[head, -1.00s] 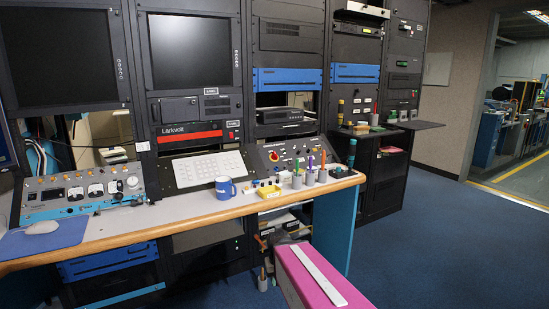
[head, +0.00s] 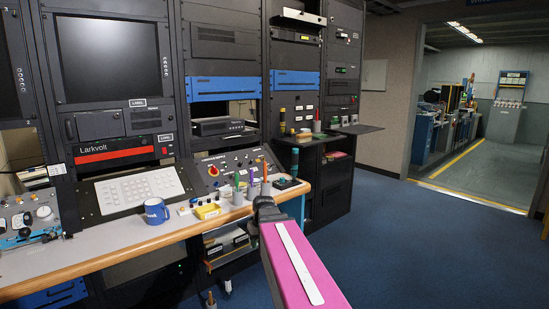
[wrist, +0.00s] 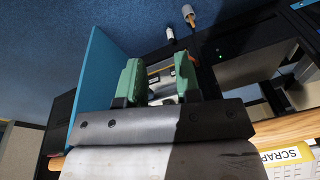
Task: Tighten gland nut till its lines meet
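I cannot make out a gland nut or its lines in either view. A dark teal upright piece (head: 295,162) stands at the right end of the console desk (head: 120,254); it is too small to tell what it is. My gripper (head: 265,203) is in front of the desk's right end in the head view, at the end of my pink arm. In the wrist view my gripper (wrist: 160,82) has two green fingers standing apart with a gap between them. Nothing appears held in it.
A blue mug (head: 157,211), a yellow tray (head: 207,211) and several upright pen-like items stand on the desk. A yellow bin marked SCRAP (wrist: 287,158) shows in the wrist view. A blue panel (wrist: 100,75) stands left of the fingers. Blue carpet (head: 400,250) is clear to the right.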

